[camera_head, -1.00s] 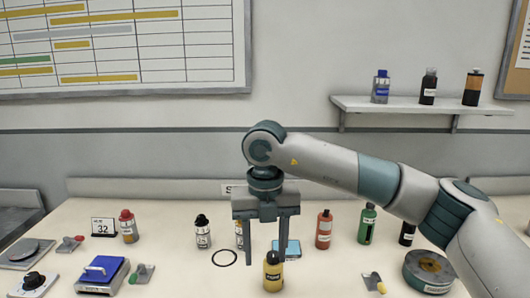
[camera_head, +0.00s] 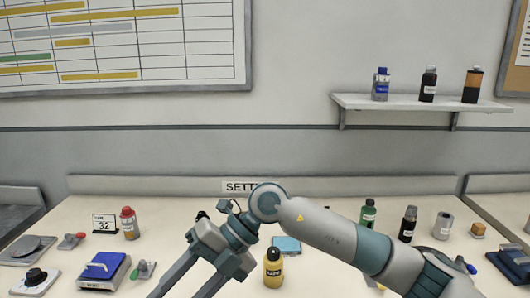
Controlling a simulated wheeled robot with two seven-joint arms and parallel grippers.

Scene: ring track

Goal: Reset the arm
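My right arm comes in from the right and reaches across the bench. Its gripper (camera_head: 188,280) tilts down to the left, its two fingers apart with nothing seen between them; the fingertips run to or past the bottom edge of the view. A yellow bottle (camera_head: 273,270) with a black cap stands upright just right of the gripper, apart from it. My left gripper is not in view.
A blue-topped device (camera_head: 103,268) and a red-capped bottle (camera_head: 129,223) stand to the left. A light blue pad (camera_head: 287,245) lies behind the yellow bottle. A green bottle (camera_head: 368,215) and a black bottle (camera_head: 408,224) stand beyond my forearm. A wall shelf (camera_head: 420,104) holds three bottles.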

